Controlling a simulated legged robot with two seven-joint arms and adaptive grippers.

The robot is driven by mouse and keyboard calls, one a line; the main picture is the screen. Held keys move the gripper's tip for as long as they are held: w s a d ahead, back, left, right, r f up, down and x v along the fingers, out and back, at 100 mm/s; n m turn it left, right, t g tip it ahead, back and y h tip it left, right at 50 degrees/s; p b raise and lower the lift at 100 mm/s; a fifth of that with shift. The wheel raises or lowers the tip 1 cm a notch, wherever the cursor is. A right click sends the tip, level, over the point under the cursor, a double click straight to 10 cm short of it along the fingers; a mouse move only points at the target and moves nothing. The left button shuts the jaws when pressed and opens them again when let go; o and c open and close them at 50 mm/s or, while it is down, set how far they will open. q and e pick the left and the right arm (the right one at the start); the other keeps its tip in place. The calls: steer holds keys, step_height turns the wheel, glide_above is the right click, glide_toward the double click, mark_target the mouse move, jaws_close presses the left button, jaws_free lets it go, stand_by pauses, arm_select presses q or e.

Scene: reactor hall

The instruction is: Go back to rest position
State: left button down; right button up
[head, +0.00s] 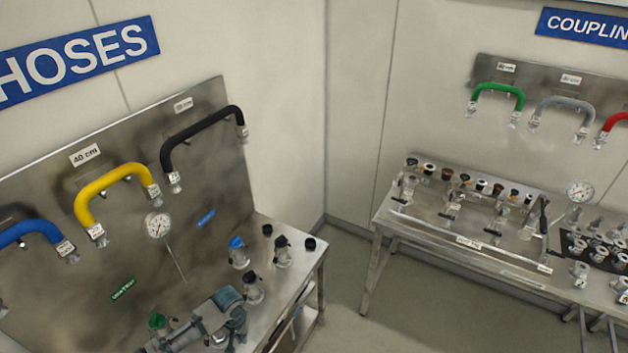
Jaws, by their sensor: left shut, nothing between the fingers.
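My left gripper (229,312) shows at the bottom, left of centre, low over the steel hose bench (296,268). It is grey with teal parts, and its fingers are shut with nothing between them. Several metal couplings stand close by, one with a blue cap (237,246) and one with a green cap (158,322). I cannot tell whether the gripper touches any of them. My right gripper is not in view.
A yellow hose (115,185), a black hose (200,135) and a blue hose (30,231) hang on the back panel. A gauge (158,225) stands before it. A coupling bench (392,213) stands at right. Bare floor (352,262) separates the benches.

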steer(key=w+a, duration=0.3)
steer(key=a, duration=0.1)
arm_select(q)
steer(key=s+d+f+m+t+h, duration=0.2)
steer(key=s+d+m+h, duration=0.1)
steer(key=s+d, duration=0.9)
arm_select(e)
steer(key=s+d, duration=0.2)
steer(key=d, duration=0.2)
arm_select(q)
steer(key=s+a+r+n+t+y, duration=0.1)
steer(key=s+a+r+t+y, duration=0.15)
steer(key=s+a, duration=1.05)
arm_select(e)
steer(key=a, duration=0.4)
arm_select(q)
step_height(320, 180, down, 28)
steer(key=g+b, duration=0.2)
steer(key=b, duration=0.3)
steer(key=s+a+f+b, duration=0.1)
steer(key=s+f+b, duration=0.1)
steer(key=s+f, duration=0.6)
steer(key=s+a+f+g+b, duration=0.1)
steer(key=s+f+b, duration=0.1)
steer(key=s+f, duration=0.7)
step_height(320, 180, down, 6)
steer(key=shift+s+f, duration=0.2)
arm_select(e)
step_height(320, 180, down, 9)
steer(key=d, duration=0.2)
